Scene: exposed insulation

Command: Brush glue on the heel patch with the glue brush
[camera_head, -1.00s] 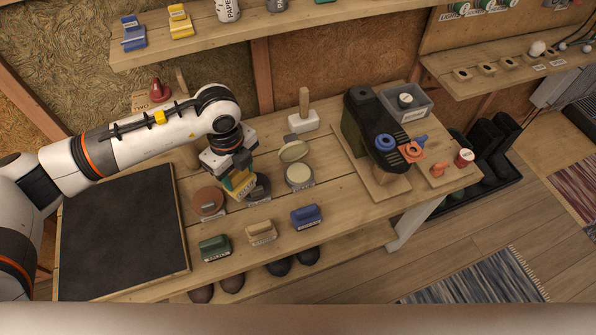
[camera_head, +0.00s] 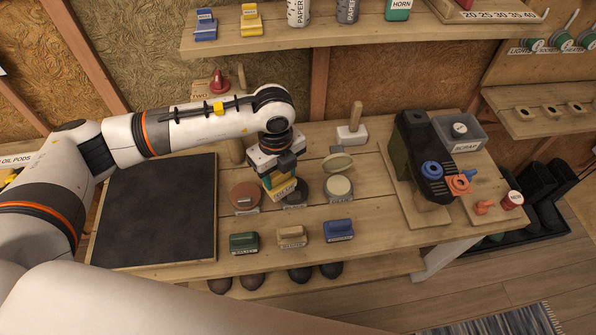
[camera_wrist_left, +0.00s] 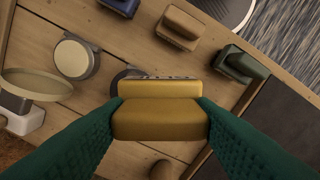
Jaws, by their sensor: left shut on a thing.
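My left gripper (camera_head: 279,172) is shut on a yellow block-shaped brush (camera_head: 281,189), held upright between a brown tin and a dark tin (camera_head: 295,194). In the left wrist view the brush (camera_wrist_left: 158,118) sits between the green finger pads, and its lettering is unreadable. Whether its underside touches anything is hidden. I cannot make out the heel patch. My right gripper is not in view.
A brown tin (camera_head: 245,195) and an open pale tin (camera_head: 338,187) flank the dark tin. Green (camera_head: 244,242), tan (camera_head: 292,236) and blue (camera_head: 339,230) blocks line the front edge. A black mat (camera_head: 155,210) lies bare at left.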

